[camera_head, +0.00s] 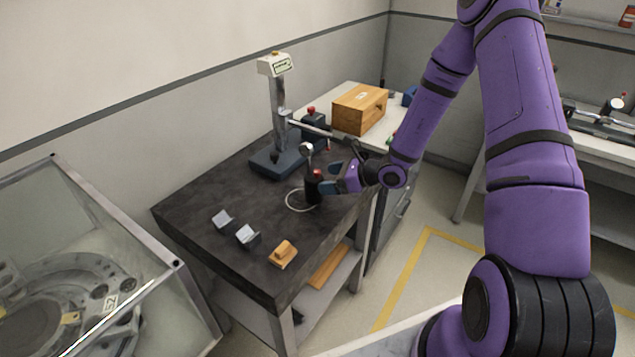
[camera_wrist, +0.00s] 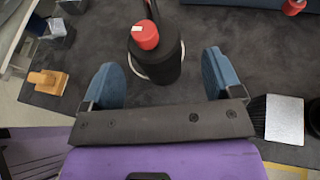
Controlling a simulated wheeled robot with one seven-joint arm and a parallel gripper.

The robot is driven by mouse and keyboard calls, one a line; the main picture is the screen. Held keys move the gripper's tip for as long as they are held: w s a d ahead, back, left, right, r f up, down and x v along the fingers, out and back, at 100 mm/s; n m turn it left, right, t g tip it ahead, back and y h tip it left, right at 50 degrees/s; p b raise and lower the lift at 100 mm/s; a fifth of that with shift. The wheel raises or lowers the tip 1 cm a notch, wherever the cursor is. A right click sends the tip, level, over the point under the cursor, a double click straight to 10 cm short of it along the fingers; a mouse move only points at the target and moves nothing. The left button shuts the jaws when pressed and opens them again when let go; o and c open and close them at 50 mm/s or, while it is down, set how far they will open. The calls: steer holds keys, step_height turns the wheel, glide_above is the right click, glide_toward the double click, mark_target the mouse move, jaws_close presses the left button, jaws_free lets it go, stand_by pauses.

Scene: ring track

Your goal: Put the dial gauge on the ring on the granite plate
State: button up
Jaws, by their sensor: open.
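The dial gauge, with a black round base (camera_head: 313,189), a red knob and a small pale dial, stands upright on the dark granite plate (camera_head: 240,190). A thin white ring (camera_head: 289,205) is marked on the plate. The base overlaps the ring's right side in the head view. In the wrist view the base (camera_wrist: 155,62) hides much of the ring (camera_wrist: 136,68); exact centring cannot be told. My gripper (camera_head: 336,180) is open at the gauge's right. In the wrist view its blue fingers (camera_wrist: 162,80) are spread wide, with the gauge just ahead of them, apart from both.
A tall grey stand (camera_head: 278,110) with a blue base is behind the ring. Two grey V-shaped blocks (camera_head: 246,235) and an orange-tan block (camera_head: 283,253) lie on the front of the plate. A wooden box (camera_head: 359,109) sits on the bench behind. The plate's left side is clear.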

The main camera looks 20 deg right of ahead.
steer(key=v, duration=0.5)
steer(key=s+a+r+n+g+h, duration=0.1)
steer(key=s+a+r+n+g, duration=0.25)
steer(key=s+r+n, duration=0.55)
steer(key=s+a+r+n+g+h, duration=0.1)
steer(key=s+a+r+n+g, duration=0.25)
steer(key=r+n, duration=0.6)
steer(key=s+d+r+n+t+h, duration=0.2)
steer(key=s+r+n+h, duration=0.1)
steer(key=s+r, duration=0.5)
steer(key=s+d+r+n+t+h, duration=0.1)
steer(key=s+d+r+n+h, duration=0.2)
steer(key=s+r, duration=0.5)
steer(key=shift+s+d+n+t+h, duration=0.35)
steer(key=shift+s+n+h, duration=0.3)
steer(key=shift+s+h, duration=0.5)
steer(key=shift+w+a, duration=0.1)
